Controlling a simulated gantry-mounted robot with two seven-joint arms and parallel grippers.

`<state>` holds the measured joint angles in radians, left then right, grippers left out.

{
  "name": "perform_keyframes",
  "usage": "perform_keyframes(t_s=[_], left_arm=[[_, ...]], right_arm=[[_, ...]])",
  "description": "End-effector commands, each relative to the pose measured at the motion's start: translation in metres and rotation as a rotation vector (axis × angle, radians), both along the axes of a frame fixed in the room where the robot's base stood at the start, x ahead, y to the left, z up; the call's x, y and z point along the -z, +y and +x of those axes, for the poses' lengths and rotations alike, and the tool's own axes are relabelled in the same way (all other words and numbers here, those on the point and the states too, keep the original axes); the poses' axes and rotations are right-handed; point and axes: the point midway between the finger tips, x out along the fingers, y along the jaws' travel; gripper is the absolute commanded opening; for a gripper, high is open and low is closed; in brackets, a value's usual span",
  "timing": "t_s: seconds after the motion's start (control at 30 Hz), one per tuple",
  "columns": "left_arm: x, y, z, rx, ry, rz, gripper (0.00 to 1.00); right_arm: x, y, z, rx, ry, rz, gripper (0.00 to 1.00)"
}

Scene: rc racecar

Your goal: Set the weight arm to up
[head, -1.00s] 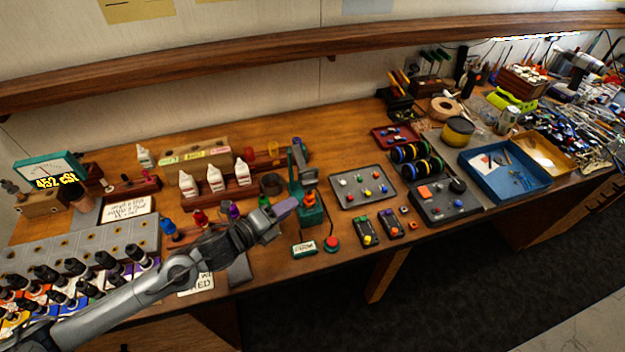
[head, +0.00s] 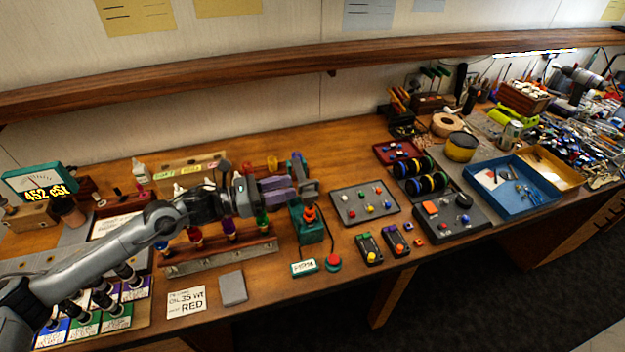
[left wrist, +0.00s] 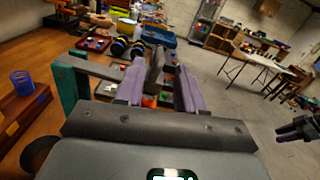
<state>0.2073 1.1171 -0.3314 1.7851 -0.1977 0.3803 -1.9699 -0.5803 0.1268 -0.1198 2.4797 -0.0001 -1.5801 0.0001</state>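The green test stand (head: 307,228) stands near the table's front edge, with an orange part (head: 309,213) low on it. Its weight arm, with a grey end block (head: 309,188), is at the stand's top. My left gripper (head: 294,188) is at the stand's upper part, its purple fingers pointing right toward the block. In the left wrist view the fingers are apart, with a grey piece of the weight arm (left wrist: 155,72) between them; I cannot tell whether they touch it. The green post (left wrist: 70,88) is left of the fingers. A dark gripper, apparently my right one (left wrist: 290,130), hangs at the right edge, away from the table.
A red button (head: 333,262) and a small green-framed display (head: 304,268) lie in front of the stand. A rack of coloured vials (head: 220,254) is left of it, under my left arm. A grey tray of knobs (head: 365,204) is to the right.

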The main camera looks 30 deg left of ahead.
Motion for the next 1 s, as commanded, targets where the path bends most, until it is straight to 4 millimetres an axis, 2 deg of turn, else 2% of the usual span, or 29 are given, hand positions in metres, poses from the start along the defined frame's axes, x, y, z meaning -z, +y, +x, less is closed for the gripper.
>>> perform_keyframes(t_s=[0.3, 0.5, 0.93, 1.0], left_arm=[[-0.004, -0.035, 0.036, 0.001, -0.001, -0.004, 0.38], [-0.001, -0.048, 0.050, -0.001, 0.001, -0.003, 0.38], [0.001, -0.053, 0.054, -0.001, 0.001, 0.000, 0.38], [0.000, -0.053, 0.054, -0.001, 0.001, 0.000, 0.29]], right_arm=[[-0.018, 0.001, 0.000, 0.001, -0.001, 0.003, 0.43], [-0.024, 0.002, 0.000, 0.004, -0.001, 0.007, 0.43], [-0.024, 0.003, 0.000, 0.006, 0.000, 0.011, 0.43], [-0.024, 0.003, 0.000, 0.006, 0.000, 0.011, 0.43]])
